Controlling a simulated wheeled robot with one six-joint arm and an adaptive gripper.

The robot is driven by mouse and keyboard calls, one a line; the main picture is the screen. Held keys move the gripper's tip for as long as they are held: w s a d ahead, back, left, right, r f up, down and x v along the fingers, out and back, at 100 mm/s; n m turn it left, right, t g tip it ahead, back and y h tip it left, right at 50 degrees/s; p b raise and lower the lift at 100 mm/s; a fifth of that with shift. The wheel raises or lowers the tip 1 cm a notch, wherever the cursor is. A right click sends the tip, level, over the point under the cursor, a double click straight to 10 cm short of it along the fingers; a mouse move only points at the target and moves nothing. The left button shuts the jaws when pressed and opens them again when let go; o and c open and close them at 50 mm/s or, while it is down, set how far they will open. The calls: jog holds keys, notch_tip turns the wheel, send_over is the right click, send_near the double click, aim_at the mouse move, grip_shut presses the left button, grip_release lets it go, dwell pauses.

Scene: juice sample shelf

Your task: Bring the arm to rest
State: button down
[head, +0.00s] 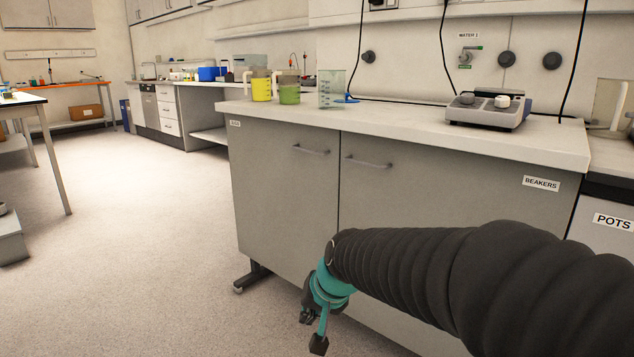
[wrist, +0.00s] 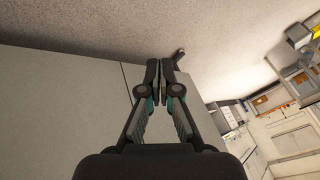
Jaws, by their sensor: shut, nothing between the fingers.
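My gripper (wrist: 160,68) shows in the wrist view with its two fingers closed together and nothing between them. In the head view my arm reaches in from the lower right, and my gripper (head: 312,330) hangs low in front of the grey cabinet (head: 285,195). The fingertips there are small and partly hidden by the wrist. In the wrist view the cabinet front (wrist: 55,110) lies behind and to the left of the fingers.
On the worktop (head: 400,115) stand a yellow-filled jug (head: 261,88), a green-filled jug (head: 289,93), a clear beaker (head: 331,88) and a hotplate device (head: 487,110). A table (head: 50,125) stands at the left. The floor (head: 130,240) between is clear.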

jog(key=s+d+r+h+p, duration=0.1)
jog(key=s+d+r+p, duration=0.1)
jog(key=s+d, duration=0.6)
jog(key=s+d+r+h+p, duration=0.1)
jog(key=s+d+r, duration=0.3)
jog(key=s+d, duration=0.5)
jog(key=s+h, duration=0.1)
jog(key=s, duration=0.2)
jog(key=shift+d+r+n+t+h+p, duration=0.15)
jog(key=shift+r+n+t+h+p, duration=0.15)
jog(key=shift+r+n+t+p, duration=0.1)
